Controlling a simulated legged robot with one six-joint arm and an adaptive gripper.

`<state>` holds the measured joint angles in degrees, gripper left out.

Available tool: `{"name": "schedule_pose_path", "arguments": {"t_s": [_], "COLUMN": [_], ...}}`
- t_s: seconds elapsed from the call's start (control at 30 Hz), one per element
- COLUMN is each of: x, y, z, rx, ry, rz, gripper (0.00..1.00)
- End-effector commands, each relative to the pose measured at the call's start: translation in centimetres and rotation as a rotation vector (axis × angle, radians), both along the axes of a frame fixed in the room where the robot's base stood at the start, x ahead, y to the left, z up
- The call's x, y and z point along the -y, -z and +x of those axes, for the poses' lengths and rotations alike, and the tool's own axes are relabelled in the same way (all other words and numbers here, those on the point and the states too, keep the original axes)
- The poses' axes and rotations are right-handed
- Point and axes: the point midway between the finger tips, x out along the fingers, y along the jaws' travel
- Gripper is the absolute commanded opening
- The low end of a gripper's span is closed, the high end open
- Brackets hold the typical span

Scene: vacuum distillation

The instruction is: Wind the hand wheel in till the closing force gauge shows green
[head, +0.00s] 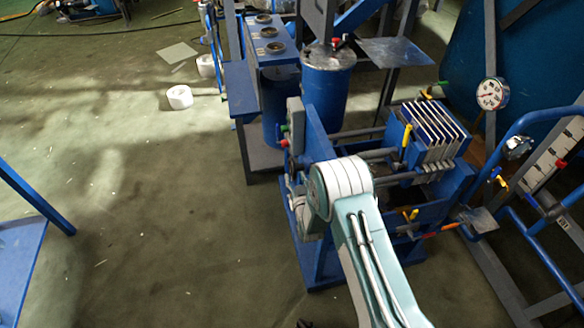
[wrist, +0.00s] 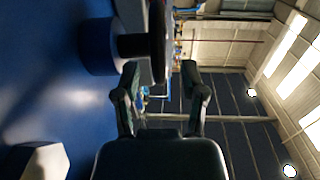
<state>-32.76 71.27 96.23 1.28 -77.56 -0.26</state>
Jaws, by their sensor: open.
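In the wrist view, my gripper (wrist: 161,72) is open, with one dark finger on each side. A dark disc seen edge-on, which looks like the hand wheel (wrist: 159,38), stands above and partly between the fingertips. I cannot tell whether either finger touches it. A black shaft (wrist: 132,46) joins it to a blue round housing (wrist: 98,46). In the head view, my arm covers the gripper and the wheel's end of the blue press (head: 318,135). The press holds a pack of white-edged plates (head: 436,128). A round white dial gauge (head: 492,93) stands behind; its reading is too small to tell.
A blue drum (head: 327,82) and a blue bench (head: 268,45) stand behind the press. A blue tube rail (head: 540,120) is at the right. White rolls (head: 179,97) lie on the floor. The floor at left is mostly clear. A pale faceted part (wrist: 38,160) shows in the wrist view.

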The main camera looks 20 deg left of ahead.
Motion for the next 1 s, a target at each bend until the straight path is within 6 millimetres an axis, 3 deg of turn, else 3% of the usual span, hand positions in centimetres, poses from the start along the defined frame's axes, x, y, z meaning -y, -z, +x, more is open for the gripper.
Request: {"name": "schedule_pose_path", "arguments": {"t_s": [0.3, 0.67, 0.77, 0.8, 1.0], "x": [-2.1, -2.5, -2.5, -2.5, -2.5], "y": [0.1, 0.0, 0.0, 0.0, 0.0], "z": [3.6, 4.1, 4.1, 4.1, 4.1], "rx": [0.000, 0.000, 0.000, 0.000, 0.000], "ry": [0.000, 0.000, 0.000, 0.000, 0.000], "rz": [0.000, 0.000, 0.000, 0.000, 0.000], "gripper": [0.54, 0.54, 0.19, 0.01, 0.00]}}
